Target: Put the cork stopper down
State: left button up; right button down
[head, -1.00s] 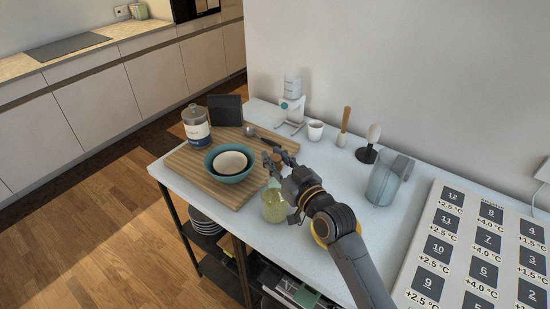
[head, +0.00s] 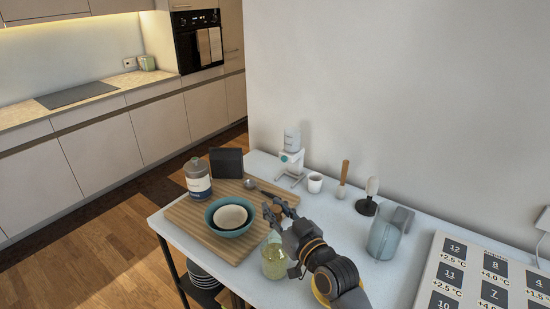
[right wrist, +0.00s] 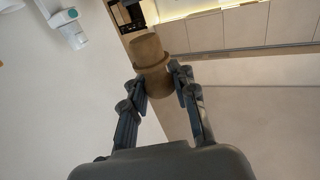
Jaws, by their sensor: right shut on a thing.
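The brown cork stopper (right wrist: 150,62) shows in the right wrist view between the fingertips of my right gripper (right wrist: 160,88). In the head view my right gripper (head: 279,211) is over the right edge of the wooden board, beside the bowls. I cannot make out the cork there. A glass jar (head: 273,258) with yellowish contents stands just below the gripper, partly covered by it. My left gripper is not in view.
The wooden board (head: 190,218) carries a teal bowl (head: 213,222), a labelled canister (head: 198,180) and a spoon (head: 250,184).

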jog(key=shift+s+d+f, duration=0.1)
jog(key=shift+s+f, duration=0.2)
jog(key=s+d+f+m+t+h+b, duration=0.1)
jog(key=s+d+f+m+h+b, duration=0.1)
jog(key=s+d, duration=0.7)
jog(key=s+d+f+m+t+h+b, duration=0.1)
jog(key=s+d+f+m+h+b, duration=0.2)
jog(key=s, duration=1.1)
jog(key=d+f+m+h, duration=0.1)
jog(key=d+f+h, duration=0.2)
jog(key=d, duration=0.3)
jog(key=shift+s+d+t+h, duration=0.3)
jog(key=shift+s+d+h, duration=0.05)
jog(key=shift+h, duration=0.25)
jog(key=shift+f, duration=0.1)
jog(key=w+a+r+n+g+y, duration=0.2)
jog(key=w+a+n+g+y, duration=0.2)
jog(key=a+y, duration=0.4)
jog(key=w+a+r+n+g+y, duration=0.3)
jog(key=w+a+n+g+y, duration=0.1)
jog(key=a+n+y, duration=0.4)
jog(key=shift+a+g, duration=0.5)
jog(key=shift+g, duration=0.4)
